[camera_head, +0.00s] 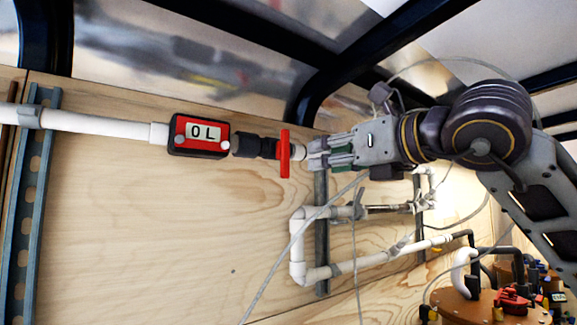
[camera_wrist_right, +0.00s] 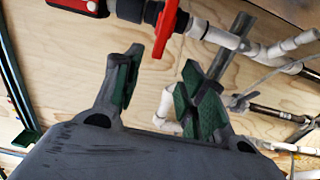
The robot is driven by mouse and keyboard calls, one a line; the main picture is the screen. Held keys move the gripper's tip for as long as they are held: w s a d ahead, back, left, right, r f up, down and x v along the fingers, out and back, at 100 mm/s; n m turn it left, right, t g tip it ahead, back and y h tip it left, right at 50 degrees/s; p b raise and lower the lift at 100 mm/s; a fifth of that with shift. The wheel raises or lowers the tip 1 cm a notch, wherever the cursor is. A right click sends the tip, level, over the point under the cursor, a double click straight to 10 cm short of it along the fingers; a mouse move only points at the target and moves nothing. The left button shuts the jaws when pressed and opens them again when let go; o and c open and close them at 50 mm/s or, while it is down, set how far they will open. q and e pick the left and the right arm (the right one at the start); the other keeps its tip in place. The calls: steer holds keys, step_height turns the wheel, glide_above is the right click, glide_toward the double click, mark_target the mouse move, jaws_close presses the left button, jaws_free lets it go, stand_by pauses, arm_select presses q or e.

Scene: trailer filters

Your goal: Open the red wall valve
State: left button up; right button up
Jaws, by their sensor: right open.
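The red valve handle (camera_head: 284,154) stands upright on a black valve body (camera_head: 253,146) in the wall pipe. My right gripper (camera_head: 312,154) is just right of the handle in the head view, its fingers pointing at it. In the right wrist view, the red handle (camera_wrist_right: 167,26) shows beyond the fingertips, roughly between the two fingers. My right gripper (camera_wrist_right: 161,62) is open there, with nothing between its green pads. I cannot tell whether a fingertip touches the handle. My left gripper is not in view.
A red flow meter (camera_head: 199,135) reading "0 L" sits left of the valve, on a white pipe (camera_head: 90,124). White piping (camera_head: 297,250) and thin cables run below my right arm. A round brown lid (camera_head: 483,304) with fittings is at lower right. Dark frame bars cross above.

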mark_target(287, 166)
steer(key=p+x, duration=0.4)
steer(key=x, duration=0.8)
steer(key=shift+r, duration=0.1)
steer(key=shift+p+x, duration=0.45)
steer(key=shift+x, duration=0.3)
jaws_close()
